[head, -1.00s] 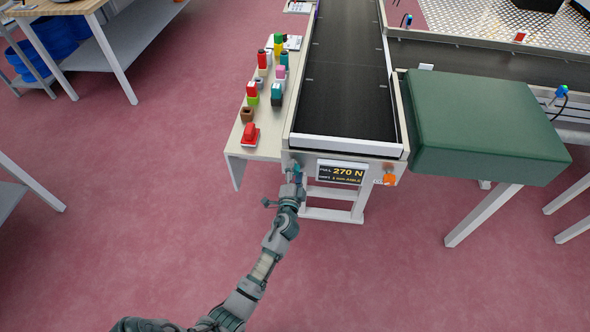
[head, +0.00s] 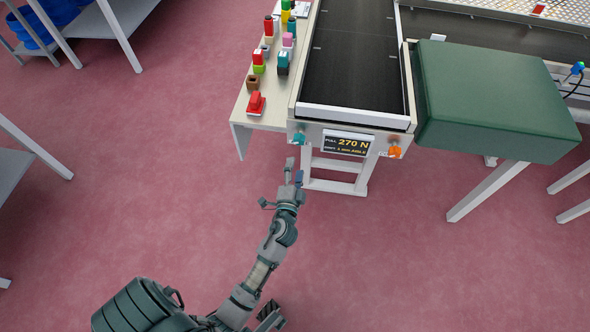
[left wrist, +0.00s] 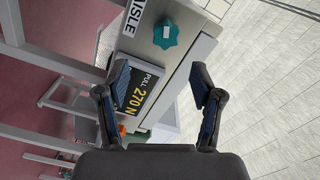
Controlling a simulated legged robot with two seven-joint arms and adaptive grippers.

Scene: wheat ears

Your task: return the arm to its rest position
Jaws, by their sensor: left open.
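My left gripper (head: 294,172) is open and empty in the head view, its fingertips apart over the pink floor, a little short of the conveyor's front end. My left arm (head: 264,264) reaches up from the bottom of the picture. In the left wrist view the two fingers (left wrist: 161,100) stand wide apart with nothing between them. Beyond them is a teal knob (left wrist: 166,33) on the conveyor's end panel. The same teal knob (head: 299,138) shows in the head view, apart from the fingertips. My right gripper is not in view.
The conveyor (head: 357,110) has a "PULL 270 N" sign (head: 346,144) and an orange knob (head: 394,151) on its end. A side table (head: 245,127) holds a red object (head: 256,104) and several coloured blocks. A green padded block (head: 495,105) stands right. Floor (head: 150,200) is clear left.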

